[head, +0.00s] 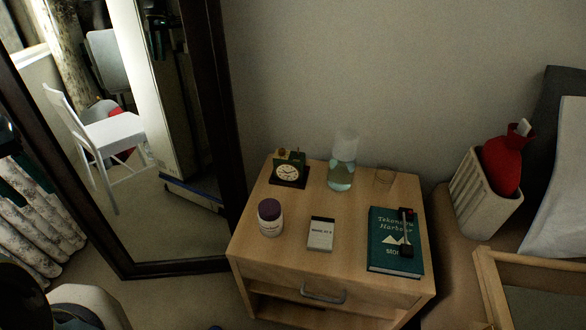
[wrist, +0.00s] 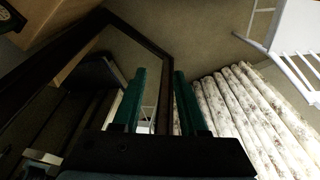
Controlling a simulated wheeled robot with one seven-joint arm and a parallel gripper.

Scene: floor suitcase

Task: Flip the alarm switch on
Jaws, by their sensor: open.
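A small dark green alarm clock (head: 288,170) with a pale round dial stands at the back left of the wooden nightstand (head: 275,250) in the head view. Small brassy parts show on its top; I cannot tell which is the alarm switch or how it is set. My gripper (wrist: 157,90) shows in the wrist view with its two green fingers apart and nothing between them. The wrist view shows no clock; it faces a dark-framed mirror and a pale patterned curtain.
A tall mirror (head: 232,130) stands left. A ribbed bin (head: 484,195) with a red hot-water bottle stands right.

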